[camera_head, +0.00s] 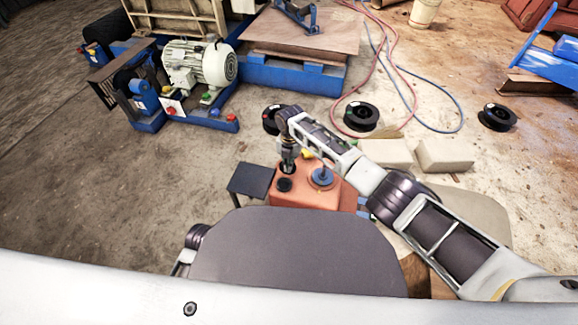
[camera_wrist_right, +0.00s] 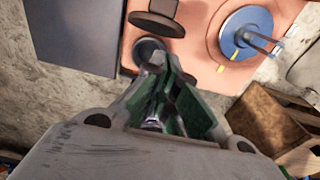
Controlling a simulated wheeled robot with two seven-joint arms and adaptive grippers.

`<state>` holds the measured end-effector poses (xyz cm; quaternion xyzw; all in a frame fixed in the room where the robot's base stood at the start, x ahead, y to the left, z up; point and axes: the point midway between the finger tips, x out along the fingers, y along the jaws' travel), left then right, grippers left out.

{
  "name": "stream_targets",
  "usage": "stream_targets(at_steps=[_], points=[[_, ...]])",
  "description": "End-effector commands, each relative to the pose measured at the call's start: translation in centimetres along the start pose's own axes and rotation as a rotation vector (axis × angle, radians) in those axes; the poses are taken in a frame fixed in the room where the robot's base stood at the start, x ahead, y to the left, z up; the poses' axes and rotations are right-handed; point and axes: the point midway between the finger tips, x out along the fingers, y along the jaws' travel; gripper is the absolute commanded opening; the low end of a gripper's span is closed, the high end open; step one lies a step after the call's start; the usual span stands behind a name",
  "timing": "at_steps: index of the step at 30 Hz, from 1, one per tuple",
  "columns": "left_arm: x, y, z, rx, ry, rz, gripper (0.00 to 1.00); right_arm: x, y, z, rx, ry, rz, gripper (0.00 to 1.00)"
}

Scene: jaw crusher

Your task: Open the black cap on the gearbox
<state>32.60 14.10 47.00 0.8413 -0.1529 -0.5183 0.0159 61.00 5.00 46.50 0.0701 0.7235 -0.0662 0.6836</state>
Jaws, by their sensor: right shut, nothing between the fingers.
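The orange gearbox (camera_head: 318,198) stands on the floor ahead of me. On its top are a round black cap (camera_head: 285,185) and, to its right, a blue disc (camera_head: 321,178) with an upright handle. My right gripper (camera_head: 288,165) is shut and empty, pointing down just behind the cap in the head view. In the right wrist view my gripper (camera_wrist_right: 158,60) partly covers a dark round part (camera_wrist_right: 148,48). Just beyond it is a dark disc-and-stem shape (camera_wrist_right: 157,20); I cannot tell which is the cap, or whether there is contact. My left gripper is out of view.
A dark flat panel (camera_head: 250,180) adjoins the gearbox on the left. Pale blocks (camera_head: 444,154) and black spools (camera_head: 361,116) lie behind and right. A motor (camera_head: 205,65) on a blue frame stands at back left. Floor at left is clear.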

Motion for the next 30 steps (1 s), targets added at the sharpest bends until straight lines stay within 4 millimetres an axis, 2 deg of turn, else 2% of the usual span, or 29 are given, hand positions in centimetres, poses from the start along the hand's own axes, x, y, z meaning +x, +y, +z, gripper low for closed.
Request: stream_targets(at_steps=[21,30], points=[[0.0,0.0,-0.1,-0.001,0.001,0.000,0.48,-9.3,0.0,0.1,0.000,-0.001,0.001,0.00],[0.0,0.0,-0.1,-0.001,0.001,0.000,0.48,-10.5,0.0,0.0,0.000,0.000,0.000,0.00]])
